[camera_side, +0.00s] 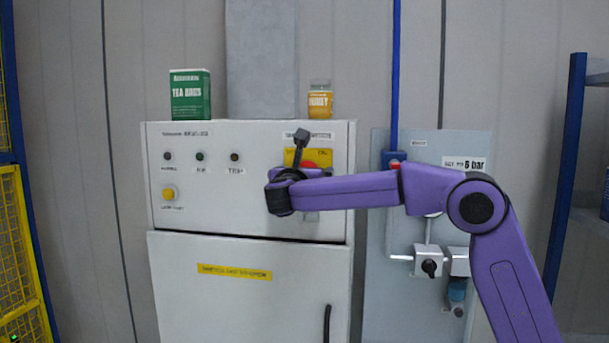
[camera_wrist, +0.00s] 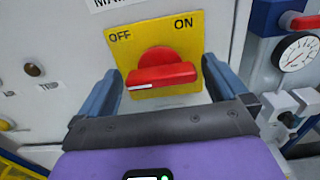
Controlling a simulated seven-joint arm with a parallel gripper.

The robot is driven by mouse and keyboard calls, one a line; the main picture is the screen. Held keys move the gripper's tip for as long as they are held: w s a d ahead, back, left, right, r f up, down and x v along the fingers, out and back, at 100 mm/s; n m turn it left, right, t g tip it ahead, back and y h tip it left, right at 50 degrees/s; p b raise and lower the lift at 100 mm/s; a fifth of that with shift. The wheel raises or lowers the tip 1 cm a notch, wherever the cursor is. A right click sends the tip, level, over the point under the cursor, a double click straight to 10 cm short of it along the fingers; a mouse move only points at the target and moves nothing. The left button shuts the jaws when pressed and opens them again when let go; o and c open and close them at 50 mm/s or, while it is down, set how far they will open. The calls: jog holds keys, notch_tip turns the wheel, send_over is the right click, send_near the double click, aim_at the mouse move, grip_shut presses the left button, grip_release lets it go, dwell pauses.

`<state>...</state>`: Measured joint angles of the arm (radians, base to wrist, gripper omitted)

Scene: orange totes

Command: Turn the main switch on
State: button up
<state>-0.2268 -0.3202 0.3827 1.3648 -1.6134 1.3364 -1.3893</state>
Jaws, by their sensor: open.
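The main switch is a red rotary knob (camera_wrist: 163,72) on a yellow plate (camera_wrist: 190,42) marked OFF at left and ON at right. In the wrist view its grip bar lies nearly level, with a white mark on its left end, on the OFF side. My gripper (camera_wrist: 160,70) is open, one finger on each side of the knob. I cannot tell whether either finger touches it. In the side view my gripper (camera_side: 301,142) is in front of the yellow plate and partly hides the red knob (camera_side: 312,157).
The switch is on a grey cabinet (camera_side: 240,215) with indicator lamps and a yellow button (camera_side: 169,194). A green tea box (camera_side: 190,95) and a honey jar (camera_side: 320,99) stand on top. A panel with a gauge (camera_wrist: 298,52), red-handled valve and fittings is at right.

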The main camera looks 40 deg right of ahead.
jog(key=c, duration=0.9)
jog(key=shift+m, duration=0.3)
jog(key=m, duration=0.9)
jog(key=shift+s+d+f, duration=0.1)
jog(key=shift+f+m, duration=0.15)
jog(key=shift+m, duration=3.95)
